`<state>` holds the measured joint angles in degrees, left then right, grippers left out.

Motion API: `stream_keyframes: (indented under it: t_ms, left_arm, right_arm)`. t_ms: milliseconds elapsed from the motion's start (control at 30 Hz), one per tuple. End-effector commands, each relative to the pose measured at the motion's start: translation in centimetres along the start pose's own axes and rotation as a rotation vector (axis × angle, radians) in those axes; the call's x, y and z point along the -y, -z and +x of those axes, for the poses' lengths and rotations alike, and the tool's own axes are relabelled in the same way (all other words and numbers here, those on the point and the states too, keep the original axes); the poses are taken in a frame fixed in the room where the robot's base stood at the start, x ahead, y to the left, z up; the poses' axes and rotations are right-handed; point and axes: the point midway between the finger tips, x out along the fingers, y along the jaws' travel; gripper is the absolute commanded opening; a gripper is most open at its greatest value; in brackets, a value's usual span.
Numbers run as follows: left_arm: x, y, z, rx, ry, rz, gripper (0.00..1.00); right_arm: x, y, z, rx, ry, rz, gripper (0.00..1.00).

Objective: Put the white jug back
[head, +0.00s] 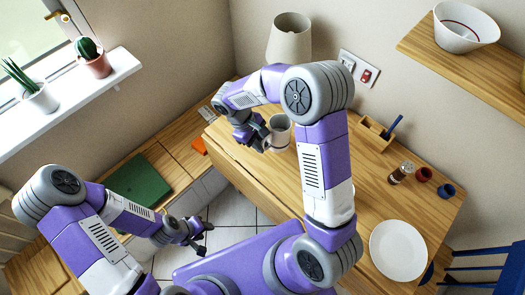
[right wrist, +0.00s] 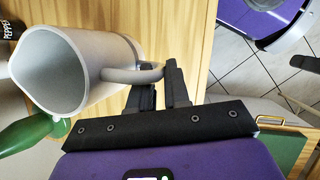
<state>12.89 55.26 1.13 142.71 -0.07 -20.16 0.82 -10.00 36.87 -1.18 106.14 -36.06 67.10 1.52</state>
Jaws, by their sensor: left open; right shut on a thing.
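The white jug (head: 280,131) is at the far left part of the wooden table (head: 362,205) in the head view. My right gripper (head: 262,143) is at its left side. In the right wrist view the jug (right wrist: 72,80) shows its open mouth, and the fingers of my right gripper (right wrist: 162,88) are shut on its handle. Whether its base touches the table cannot be told. My left gripper (head: 203,237) is open and empty, low over the tiled floor, away from the table.
A lampshade (head: 289,40) stands behind the jug. A wooden box (head: 376,130), a spice jar (head: 401,173), a red cup (head: 424,174), a blue cup (head: 446,190) and a white plate (head: 398,250) are further right. A green object (right wrist: 28,132) is close to the jug.

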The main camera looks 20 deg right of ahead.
Motion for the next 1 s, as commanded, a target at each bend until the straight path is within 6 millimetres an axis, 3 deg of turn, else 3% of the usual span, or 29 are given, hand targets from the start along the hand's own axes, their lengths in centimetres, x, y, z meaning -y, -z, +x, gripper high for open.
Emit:
stream_keyframes:
  t_ms: [400, 800, 833, 967, 1000]
  left_arm:
    - [0.4, 0.1, 1.2, 0.000, 0.000, 0.000, 0.43]
    - [0.5, 0.1, 1.4, 0.000, 0.000, 0.000, 0.43]
    - [0.5, 0.1, 1.3, 0.000, 0.000, 0.000, 0.43]
    - [0.5, 0.1, 1.3, 0.000, 0.000, 0.000, 0.43]
    - [0.5, 0.1, 1.3, 0.000, 0.000, 0.000, 0.43]
  right_arm:
    - [0.4, 1.7, 4.0, 0.001, 0.000, 0.003, 0.00]
    - [0.5, 2.0, 4.4, -0.001, 0.000, 0.004, 0.00]
    - [0.5, 1.9, 4.4, -0.001, 0.001, 0.003, 0.21]
    - [0.5, 1.9, 4.3, -0.001, 0.001, 0.003, 0.41]
    - [0.5, 1.9, 4.3, -0.001, 0.001, 0.003, 0.42]
